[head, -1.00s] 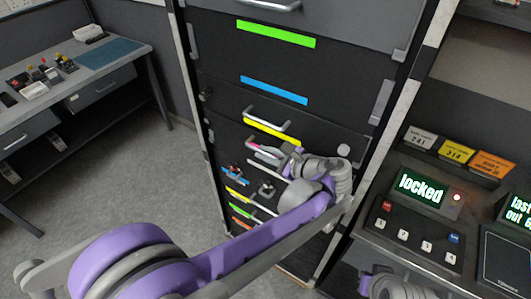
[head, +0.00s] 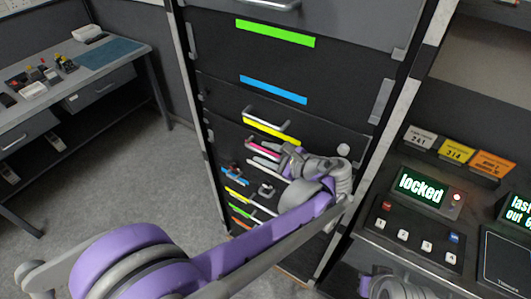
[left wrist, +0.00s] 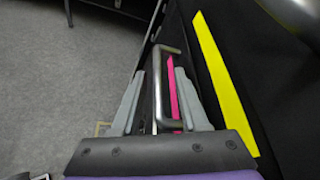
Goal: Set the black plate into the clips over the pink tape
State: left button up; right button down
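The pink tape (head: 262,147) is a short strip on the dark cabinet front, below the yellow tape. It also shows in the left wrist view (left wrist: 171,88). My left gripper (head: 277,160) is at the cabinet front, just beside the pink tape. In the left wrist view its two grey fingers (left wrist: 158,95) are spread apart. A metal bar handle (left wrist: 158,92) and the pink tape show in the gap between them. I see no grip on the handle, and whether a finger touches it I cannot tell. I cannot pick out the black plate or the clips against the dark front.
The cabinet carries green (head: 275,33), blue (head: 273,89) and yellow tape (head: 272,131), with more strips and handles lower down. A panel reading "locked" (head: 421,188) stands at the right. A desk (head: 90,72) is at the left, with open floor (head: 145,165) between.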

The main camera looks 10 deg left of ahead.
dwell(0.3)
pick_arm(q)
jog(key=v, duration=1.1)
jog(key=s+a, duration=0.2)
jog(key=s, duration=0.4)
jog(key=shift+s+a+b, duration=0.3)
jog(key=shift+b, duration=0.1)
dwell(0.4)
jog(key=s+a+f+n+g+h, duration=0.1)
jog(key=s+a+f+n+h, duration=0.4)
jog(key=f+n, duration=0.3)
jog(key=s+a+f+n+h, duration=0.6)
jog(key=a+f+n, duration=0.1)
jog(key=n, duration=0.3)
jog(key=shift+s+f+n+g+h, duration=0.3)
jog(key=shift+f+g, duration=0.1)
dwell(1.5)
